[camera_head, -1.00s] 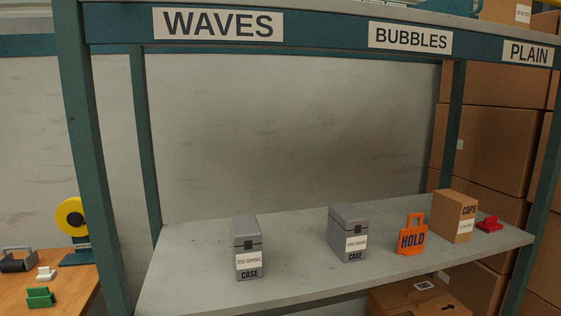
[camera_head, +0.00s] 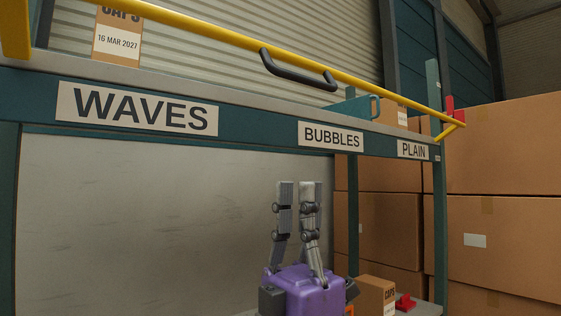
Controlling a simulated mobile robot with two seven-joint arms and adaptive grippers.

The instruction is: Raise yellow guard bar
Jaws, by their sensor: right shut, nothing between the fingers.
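The yellow guard bar (camera_head: 225,36) runs along the front of the upper shelf, from the top left down to a bracket at the right end. A black handle (camera_head: 297,72) hangs from its middle. My right gripper (camera_head: 298,184) points up below the shelf edge, under the BUBBLES sign and well below the handle. Its grey fingers are shut and hold nothing, and it touches neither bar nor handle. My left gripper is not in view.
The teal shelf beam with signs WAVES (camera_head: 137,109), BUBBLES (camera_head: 331,136) and PLAIN (camera_head: 412,150) lies between gripper and bar. CAPS boxes stand on the upper shelf (camera_head: 117,36) and lower shelf (camera_head: 374,296). Large cartons (camera_head: 500,230) fill the right side.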

